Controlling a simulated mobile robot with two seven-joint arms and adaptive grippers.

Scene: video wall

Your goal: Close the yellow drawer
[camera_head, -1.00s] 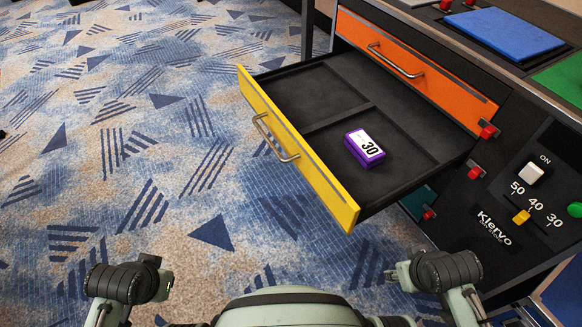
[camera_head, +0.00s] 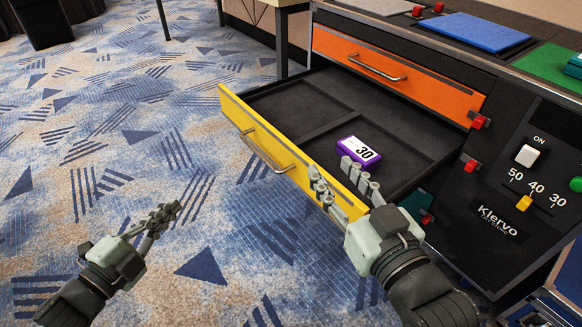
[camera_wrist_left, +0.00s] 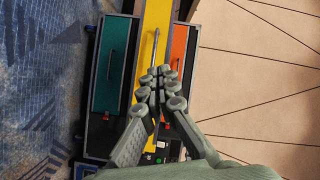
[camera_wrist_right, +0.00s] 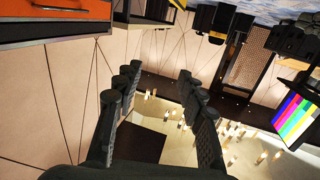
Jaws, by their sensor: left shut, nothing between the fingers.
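The yellow drawer (camera_head: 233,111) stands pulled out of the console in the head view, its dark tray showing behind the yellow front with a metal handle (camera_head: 262,150). The yellow front also shows in the left wrist view (camera_wrist_left: 153,25), behind the fingers. My right gripper (camera_head: 342,180) is open with its fingers at the right end of the yellow front, overlapping it in view; I cannot tell whether they touch.
An orange drawer (camera_head: 430,88) above is shut. A teal drawer (camera_head: 418,203) lies below. The console top holds a blue panel (camera_head: 470,33), a green panel (camera_head: 552,70) and red knobs. A switch panel (camera_head: 520,190) is at the right. Carpet at left is clear.

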